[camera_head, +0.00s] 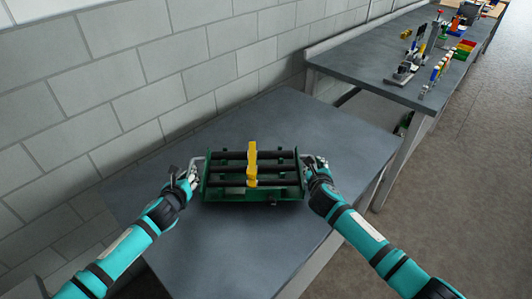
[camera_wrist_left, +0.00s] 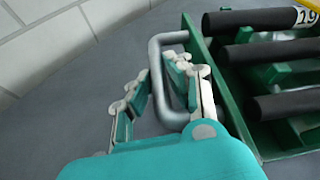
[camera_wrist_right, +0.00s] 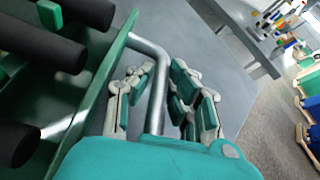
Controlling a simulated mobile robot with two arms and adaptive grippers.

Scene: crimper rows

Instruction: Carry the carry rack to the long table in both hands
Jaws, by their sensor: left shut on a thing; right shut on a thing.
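The carry rack (camera_head: 211,193) is a green tray with several black cylinders lying across it and a yellow upright piece (camera_head: 252,165) at its middle. It is over the near grey table (camera_head: 330,130); I cannot tell whether it touches the top. My left gripper (camera_head: 191,177) is shut on the grey handle at the rack's left end, which shows between the fingers in the left wrist view (camera_wrist_left: 168,85). My right gripper (camera_head: 312,168) is shut on the right-end handle, seen in the right wrist view (camera_wrist_right: 155,95). A longer grey table (camera_head: 360,68) stands beyond, at upper right.
The long table bears tools (camera_head: 405,68), a row of coloured items (camera_head: 436,72) and coloured bins (camera_head: 463,50). Its near-left part is bare. A block wall (camera_head: 150,80) runs along the left. Open floor (camera_head: 470,170) lies to the right.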

